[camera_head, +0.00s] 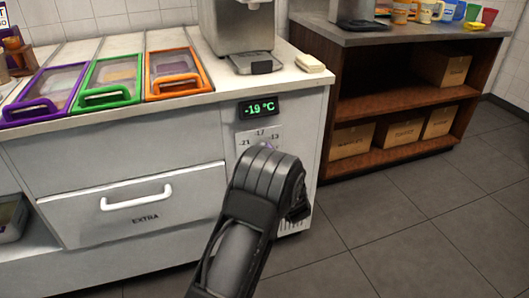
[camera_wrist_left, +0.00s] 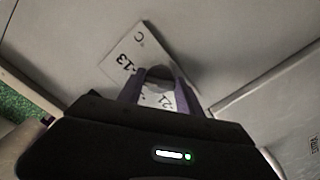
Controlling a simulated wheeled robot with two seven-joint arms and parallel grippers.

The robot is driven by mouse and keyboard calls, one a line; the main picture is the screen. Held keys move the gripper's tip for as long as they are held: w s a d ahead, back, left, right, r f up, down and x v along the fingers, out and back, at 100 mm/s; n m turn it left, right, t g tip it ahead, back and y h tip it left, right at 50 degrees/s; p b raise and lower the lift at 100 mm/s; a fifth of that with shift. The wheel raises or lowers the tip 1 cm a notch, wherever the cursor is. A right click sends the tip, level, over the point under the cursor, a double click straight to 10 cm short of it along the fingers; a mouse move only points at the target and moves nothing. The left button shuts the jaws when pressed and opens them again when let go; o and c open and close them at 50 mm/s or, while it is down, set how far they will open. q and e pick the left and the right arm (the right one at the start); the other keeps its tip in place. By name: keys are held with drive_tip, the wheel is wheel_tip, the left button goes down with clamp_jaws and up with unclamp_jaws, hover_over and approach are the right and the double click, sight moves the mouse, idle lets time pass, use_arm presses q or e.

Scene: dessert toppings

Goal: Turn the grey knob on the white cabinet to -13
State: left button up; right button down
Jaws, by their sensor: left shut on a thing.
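The white cabinet (camera_head: 130,160) has a dark display (camera_head: 259,107) at its upper right that reads -19 °C in green. Below it is a white dial plate (camera_head: 272,134) with the marks -21, -17 and -13 in sight. My left arm covers the lower plate and the knob in the head view. In the left wrist view, the grey knob (camera_wrist_left: 158,72) sits in front of the plate (camera_wrist_left: 136,50), and my left gripper (camera_wrist_left: 158,84) is shut on it with a finger on each side. The knob's pointer cannot be made out. My right gripper is in neither view.
A drawer marked EXTRA with a white handle (camera_head: 136,197) is left of the plate. Purple, green and orange-framed lids (camera_head: 176,72) and a grey machine (camera_head: 238,30) are on the counter. A wooden shelf (camera_head: 385,103) with boxes stands right; open floor lies before it.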

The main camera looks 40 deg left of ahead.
use_arm(q)
drive_tip(key=shift+m, duration=0.7)
drive_tip(key=shift+f, duration=0.1)
drive_tip(key=o, duration=1.4)
drive_tip(key=shift+d, duration=0.1)
drive_tip(key=p+v, duration=0.1)
drive_tip(key=v, duration=0.6)
drive_tip(key=shift+s+d+p, duration=0.25)
drive_tip(key=shift+d+p, duration=0.05)
drive_tip(key=shift+p, duration=0.05)
